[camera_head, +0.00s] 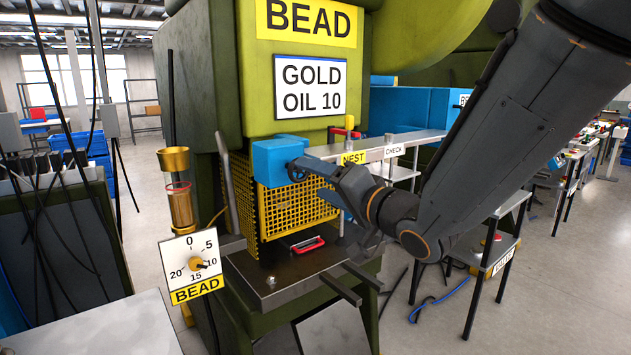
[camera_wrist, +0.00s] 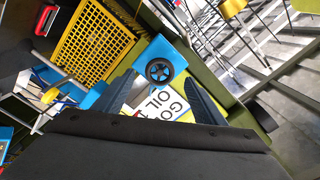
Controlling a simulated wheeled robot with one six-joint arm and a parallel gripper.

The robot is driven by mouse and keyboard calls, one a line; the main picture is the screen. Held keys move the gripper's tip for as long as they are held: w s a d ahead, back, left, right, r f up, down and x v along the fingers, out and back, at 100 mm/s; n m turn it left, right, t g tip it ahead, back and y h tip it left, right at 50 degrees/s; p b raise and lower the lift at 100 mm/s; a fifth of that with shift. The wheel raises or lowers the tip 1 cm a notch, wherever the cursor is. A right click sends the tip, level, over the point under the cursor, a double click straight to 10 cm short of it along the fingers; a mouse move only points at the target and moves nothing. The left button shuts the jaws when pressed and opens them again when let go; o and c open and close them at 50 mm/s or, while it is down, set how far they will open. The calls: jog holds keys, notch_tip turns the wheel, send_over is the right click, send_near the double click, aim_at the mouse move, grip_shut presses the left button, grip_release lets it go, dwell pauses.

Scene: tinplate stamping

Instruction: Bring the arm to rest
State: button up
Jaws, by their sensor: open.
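My gripper (camera_head: 305,167) is at the front of the green press, close to a blue box (camera_head: 270,160) on the press. In the wrist view my gripper (camera_wrist: 163,78) has its two dark fingers spread wide, with nothing held between them. The blue box (camera_wrist: 147,52) with its round black handwheel (camera_wrist: 160,69) shows between and beyond the fingertips. I cannot tell whether a finger touches the wheel. My grey arm comes down from the upper right and bends back up to the left toward the press.
A grey shelf labelled NEST and CHECK (camera_head: 375,147) is close behind my wrist. A dial marked BEAD (camera_head: 195,262) is at left.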

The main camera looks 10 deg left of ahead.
jog(key=d+f+g+h, duration=0.2)
jog(key=d+f+h, duration=0.9)
jog(key=d+f, duration=0.7)
jog(key=s+d+f+g+h, duration=0.1)
jog(key=s+d+f+g, duration=0.1)
jog(key=s, duration=0.4)
jog(key=s+d+f+g, duration=0.3)
jog(key=s+d+g, duration=0.1)
jog(key=s+d, duration=0.3)
jog(key=s+d+f+n+g+h, duration=0.1)
jog(key=s+d+f+g, duration=0.2)
jog(key=s+d, duration=0.2)
jog(key=shift+s+h, duration=0.3)
jog(key=shift+s, duration=0.55)
jog(key=shift+d, duration=0.1)
